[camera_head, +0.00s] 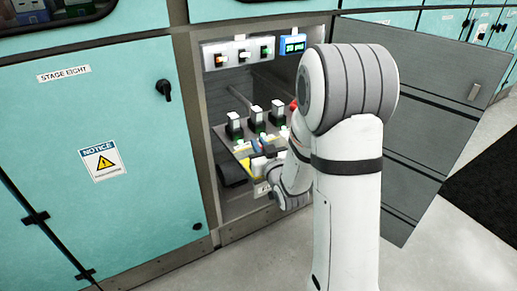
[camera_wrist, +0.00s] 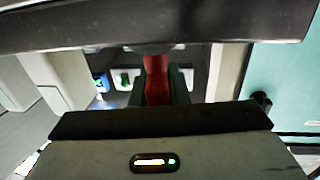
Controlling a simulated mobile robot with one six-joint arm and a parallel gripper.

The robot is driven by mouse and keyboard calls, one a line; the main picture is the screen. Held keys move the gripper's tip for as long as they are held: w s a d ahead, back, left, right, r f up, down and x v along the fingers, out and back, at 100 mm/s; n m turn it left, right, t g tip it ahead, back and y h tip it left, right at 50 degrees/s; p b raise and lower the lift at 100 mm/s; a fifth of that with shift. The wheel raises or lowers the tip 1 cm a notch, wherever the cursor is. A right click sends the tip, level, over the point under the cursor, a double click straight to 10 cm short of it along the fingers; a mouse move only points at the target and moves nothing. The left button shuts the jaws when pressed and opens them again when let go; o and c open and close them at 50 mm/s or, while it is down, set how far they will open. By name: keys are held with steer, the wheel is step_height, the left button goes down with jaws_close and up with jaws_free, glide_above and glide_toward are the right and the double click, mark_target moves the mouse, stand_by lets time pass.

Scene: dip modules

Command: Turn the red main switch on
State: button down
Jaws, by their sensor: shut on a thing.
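The red main switch shows in the wrist view as an upright red handle (camera_wrist: 156,80) in a dark housing. My gripper (camera_wrist: 160,92) shows there as a dark bar above and a grey one with a dark edge below. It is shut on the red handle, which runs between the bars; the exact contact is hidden. In the head view, a small red part (camera_head: 293,104) shows beside my arm, which hides much of this area. My gripper cannot be made out clearly there.
An open cabinet bay holds a row of dark modules (camera_head: 257,118) and a top panel of indicators (camera_head: 240,56). Its grey door (camera_head: 440,100) stands open at the right. A closed teal door (camera_head: 110,150) is at the left. Grey floor lies in front.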

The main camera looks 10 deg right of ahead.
steer(key=shift+a+n+g+y+b, duration=0.2)
steer(key=shift+n+g+y+b, duration=0.3)
steer(key=shift+n+y, duration=0.75)
steer(key=shift+m+y, duration=0.25)
steer(key=c, duration=1.4)
jaws_free()
steer(key=shift+s+d, duration=0.1)
steer(key=shift+s, duration=0.05)
steer(key=v, duration=0.5)
steer(key=shift+s+d+f, duration=0.1)
steer(key=shift+s+f, duration=0.05)
steer(key=shift+s, duration=0.05)
steer(key=b, duration=0.3)
steer(key=shift+s+f, duration=0.15)
steer(key=shift+s, duration=0.15)
steer(key=b, duration=0.1)
steer(key=s+b, duration=0.1)
steer(key=b, duration=0.1)
steer(key=shift+s+d+r, duration=0.2)
steer(key=shift+d, duration=0.1)
